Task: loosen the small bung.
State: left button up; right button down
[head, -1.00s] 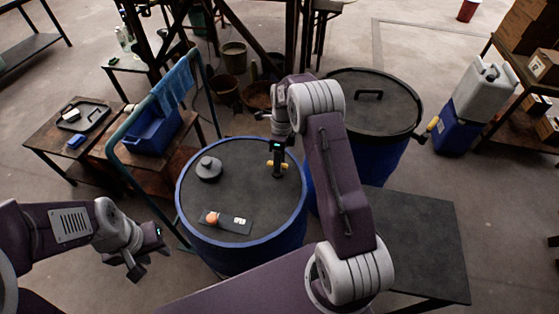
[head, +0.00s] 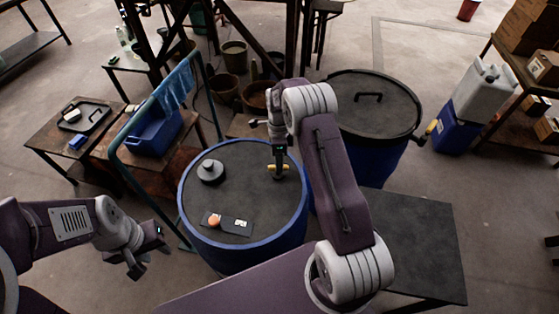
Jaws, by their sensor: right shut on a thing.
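A blue drum (head: 190,222) with a dark lid stands in front of me. At the right of its lid is a small yellow bung (head: 286,168). My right gripper (head: 278,170) points down over the bung and is shut on it, hiding its middle. I cannot tell how far the bung is turned. My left gripper (head: 138,270) hangs left of the drum, clear of it, with its fingers apart and nothing between them.
A grey round cap (head: 210,168) stands on the lid at the left. A dark plate (head: 236,229) with an orange ball (head: 214,220) lies at its front. A second lidded drum (head: 380,155) stands behind my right arm. A teal rail (head: 128,182) borders the drum's left side.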

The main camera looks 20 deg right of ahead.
jog(key=n, duration=0.1)
jog(key=n+p, duration=0.1)
jog(key=n, duration=0.1)
jog(key=shift+w+r+h, duration=0.15)
jog(key=shift+r+h, duration=0.05)
jog(key=shift+h, duration=0.1)
jog(key=n, duration=0.3)
jog(key=shift+a+n+h+p, duration=0.1)
jog(key=shift+n+h+p, duration=0.2)
jog(key=shift+p, duration=0.1)
jog(key=n, duration=0.4)
jog(key=shift+w+a+h, duration=0.1)
jog(key=shift+w+h, duration=0.05)
jog(key=shift+h, duration=0.25)
jog(key=shift+a+n+t+h+p, duration=0.1)
jog(key=shift+n+t+h+p, duration=0.25)
jog(key=shift+n, duration=1.65)
jog(key=c, duration=1.4)
grip_release()
jog(key=shift+o, duration=0.5)
jog(key=shift+f, duration=0.1)
